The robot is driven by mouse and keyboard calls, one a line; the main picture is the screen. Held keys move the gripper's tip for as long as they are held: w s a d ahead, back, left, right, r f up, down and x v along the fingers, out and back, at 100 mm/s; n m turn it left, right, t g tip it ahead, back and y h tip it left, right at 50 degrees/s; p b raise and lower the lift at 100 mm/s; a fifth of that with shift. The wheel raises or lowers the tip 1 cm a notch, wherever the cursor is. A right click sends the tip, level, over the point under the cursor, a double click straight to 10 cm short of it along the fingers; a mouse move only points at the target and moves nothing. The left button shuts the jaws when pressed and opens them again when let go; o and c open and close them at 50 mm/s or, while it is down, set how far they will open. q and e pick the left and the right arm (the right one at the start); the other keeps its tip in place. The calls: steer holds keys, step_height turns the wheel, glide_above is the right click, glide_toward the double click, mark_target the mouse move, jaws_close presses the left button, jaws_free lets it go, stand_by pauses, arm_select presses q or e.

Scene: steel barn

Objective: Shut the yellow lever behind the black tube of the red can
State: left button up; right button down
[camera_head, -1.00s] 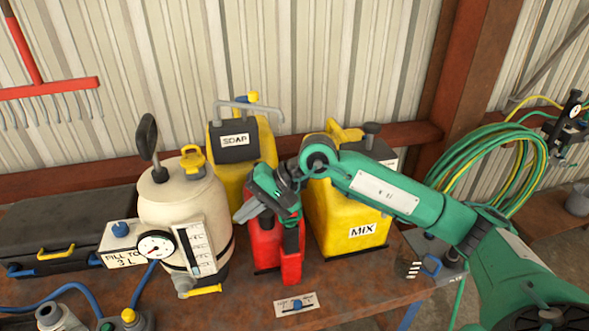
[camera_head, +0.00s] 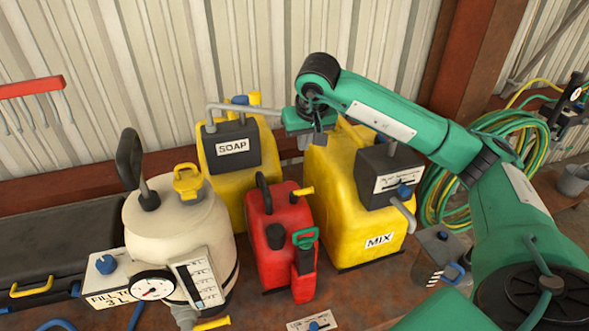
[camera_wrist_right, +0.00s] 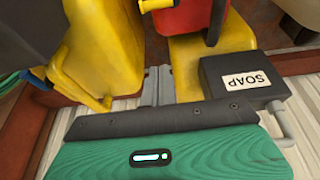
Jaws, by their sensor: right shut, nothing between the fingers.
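The red can (camera_head: 272,240) stands on the rusty bench between the yellow cans. A black tube (camera_head: 264,194) rises from its top. The yellow lever (camera_head: 303,191) lies behind the tube, its free end pointing right, roughly level. In the right wrist view, the red can (camera_wrist_right: 197,16) and yellow lever (camera_wrist_right: 157,5) show at the upper edge, partly cut off. My right gripper (camera_head: 312,143) is shut and empty, above and behind the red can, apart from the lever. Its grey fingers (camera_wrist_right: 158,86) show together in the wrist view. My left gripper is out of view.
The yellow SOAP can (camera_head: 209,163) is left of my gripper, its grey pipe close. The yellow MIX can (camera_head: 352,225) stands right, under my right arm. A cream tank (camera_head: 190,228) with a gauge stands left. The corrugated wall is close behind.

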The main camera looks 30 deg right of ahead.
steer(key=b+x, duration=0.1)
steer(key=x, duration=0.2)
steer(key=b+x, duration=0.2)
steer(key=x, duration=0.1)
steer(key=b+x, duration=0.1)
steer(key=x, duration=0.3)
steer(key=shift+s+f+b, duration=0.2)
steer(key=shift+s+b, duration=0.05)
steer(key=shift+b, duration=0.15)
steer(key=shift+s+a+f, duration=0.15)
steer(key=shift+s+f, duration=0.05)
steer(key=shift+s, duration=0.4)
steer(key=shift+s+a+f, duration=0.15)
steer(key=shift+s+f, duration=0.05)
steer(key=shift+s, duration=0.35)
steer(key=shift+s+a+f, duration=0.15)
steer(key=shift+s+f, duration=0.05)
steer(key=shift+s, duration=0.4)
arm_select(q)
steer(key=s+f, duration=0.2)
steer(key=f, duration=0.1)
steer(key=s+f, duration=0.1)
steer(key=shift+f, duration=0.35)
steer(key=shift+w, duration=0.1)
arm_select(e)
steer(key=shift+w+f, duration=0.1)
steer(key=shift+w, duration=0.05)
